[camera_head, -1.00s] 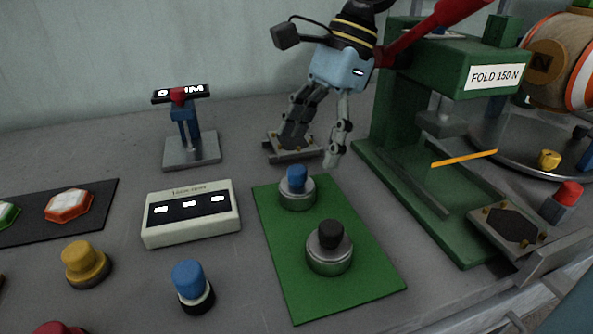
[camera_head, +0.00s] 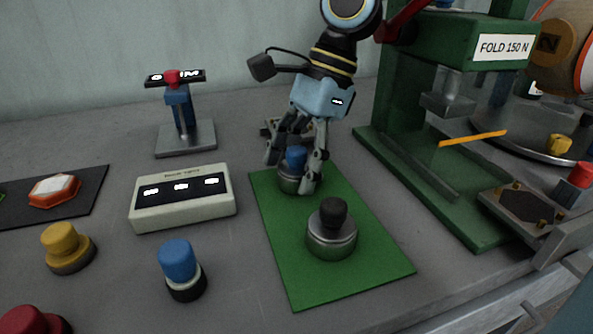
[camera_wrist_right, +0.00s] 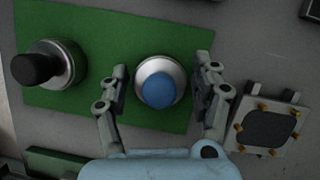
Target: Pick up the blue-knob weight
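The blue-knob weight (camera_head: 289,183), a silver disc with a blue knob, stands upright on the far end of the green mat (camera_head: 297,286). My right gripper (camera_head: 293,174) is lowered around it, one finger on each side. In the right wrist view the weight (camera_wrist_right: 159,83) sits between the open fingers of the gripper (camera_wrist_right: 160,90), with a small gap visible on both sides. The right finger partly covers the weight in the head view. My left gripper is not in view.
A black-knob weight (camera_head: 331,236) stands nearer on the same mat. The green press (camera_head: 400,150) rises at the right. A white display box (camera_head: 183,198) and a blue-topped button (camera_head: 180,267) are at the left. A metal plate (camera_wrist_right: 268,126) lies close to the gripper.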

